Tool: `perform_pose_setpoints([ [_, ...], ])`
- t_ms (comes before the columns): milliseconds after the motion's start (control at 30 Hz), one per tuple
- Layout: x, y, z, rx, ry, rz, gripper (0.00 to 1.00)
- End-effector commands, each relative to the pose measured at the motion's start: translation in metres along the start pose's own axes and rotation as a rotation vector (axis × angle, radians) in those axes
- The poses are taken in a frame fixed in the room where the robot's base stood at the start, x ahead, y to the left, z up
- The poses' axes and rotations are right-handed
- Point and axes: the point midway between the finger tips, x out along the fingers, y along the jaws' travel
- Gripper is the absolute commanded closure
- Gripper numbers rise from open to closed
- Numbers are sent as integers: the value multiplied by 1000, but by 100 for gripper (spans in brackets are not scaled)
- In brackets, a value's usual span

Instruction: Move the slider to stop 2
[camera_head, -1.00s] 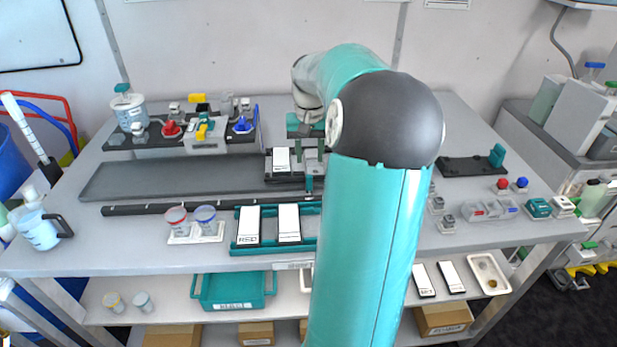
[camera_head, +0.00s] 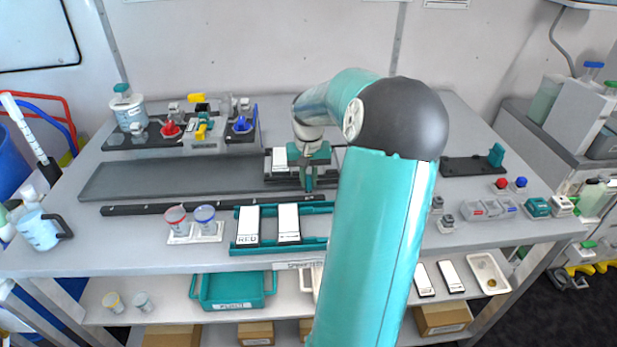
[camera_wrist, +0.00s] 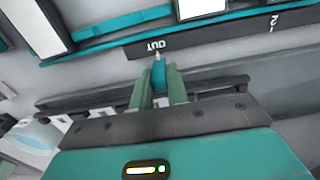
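The slider's teal knob (camera_wrist: 158,75) shows in the wrist view, its pale pointer at the mark OUT on a dark label strip (camera_wrist: 205,38). The mark 2 (camera_wrist: 274,20) is farther right on that strip. My gripper (camera_wrist: 161,82) has one finger on each side of the knob, very close to it; I cannot tell whether they press on it. In the head view my gripper (camera_head: 308,168) points down at the right part of the track, beside a dark carriage (camera_head: 268,170) with a white card. My fingertips are hard to make out there.
A long grey tray (camera_head: 160,180) runs left of the carriage. A teal rack (camera_head: 262,244) with white cards and two cups (camera_head: 190,220) stand in front. Bottles and coloured valves stand behind. A dark holder (camera_head: 465,167) lies at right.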

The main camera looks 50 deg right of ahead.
Motion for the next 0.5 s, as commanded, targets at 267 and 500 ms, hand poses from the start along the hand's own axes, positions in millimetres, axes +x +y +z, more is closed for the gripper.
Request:
perform_pose_setpoints([
  [267, 0, -3, 0, -2, 1, 0, 100],
  [500, -1, -38, -1, -7, 2, 0, 100],
])
